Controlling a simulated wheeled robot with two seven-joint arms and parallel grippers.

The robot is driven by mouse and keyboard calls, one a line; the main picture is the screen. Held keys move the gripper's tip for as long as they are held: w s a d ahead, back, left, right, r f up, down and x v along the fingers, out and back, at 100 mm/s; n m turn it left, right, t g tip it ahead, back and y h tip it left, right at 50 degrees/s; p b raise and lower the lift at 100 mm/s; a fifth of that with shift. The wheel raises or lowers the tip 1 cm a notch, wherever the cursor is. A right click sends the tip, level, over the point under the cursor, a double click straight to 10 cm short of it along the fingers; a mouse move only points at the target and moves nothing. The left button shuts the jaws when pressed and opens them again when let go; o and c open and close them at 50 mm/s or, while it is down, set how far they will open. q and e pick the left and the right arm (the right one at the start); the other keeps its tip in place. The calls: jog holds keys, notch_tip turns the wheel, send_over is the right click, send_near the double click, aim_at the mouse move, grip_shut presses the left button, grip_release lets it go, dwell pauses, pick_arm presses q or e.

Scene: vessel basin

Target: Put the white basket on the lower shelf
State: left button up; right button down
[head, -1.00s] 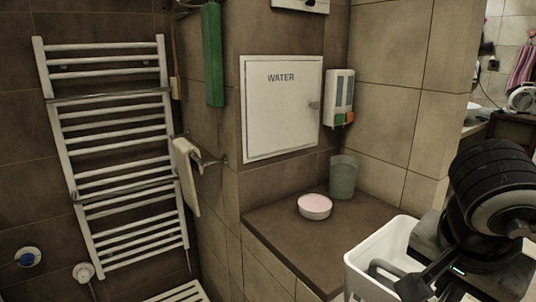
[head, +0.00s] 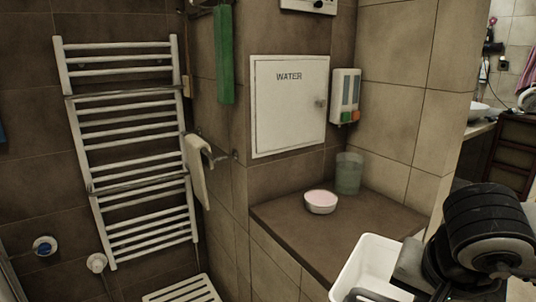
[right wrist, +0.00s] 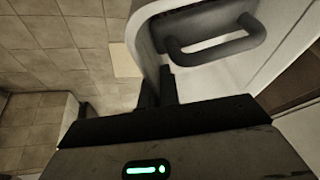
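The white basket (head: 372,262) is at the bottom right of the head view, partly cut off by the frame's lower edge. It has a dark grey handle. In the right wrist view the basket (right wrist: 285,50) fills the upper right, with its handle across the top. My right gripper (right wrist: 160,88) is shut on the basket's wall and holds it in front of the brown ledge. A white slatted surface (head: 182,292), possibly the lower shelf, shows partly at the bottom of the head view. My left gripper is not in view.
The brown tiled ledge (head: 300,228) carries a pink-topped white bowl (head: 320,202) and a translucent cup (head: 348,173). A white towel radiator (head: 130,150) stands at the left wall. A towel (head: 196,170) hangs on a bar beside it. The slatted surface's visible part is bare.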

jog(key=w+a+f+n+y, duration=0.3)
jog(key=a+f+n, duration=0.1)
jog(key=f+n, duration=0.3)
jog(key=shift+f+n, duration=0.4)
jog(key=shift+f, duration=0.2)
jog(key=shift+s, duration=0.15)
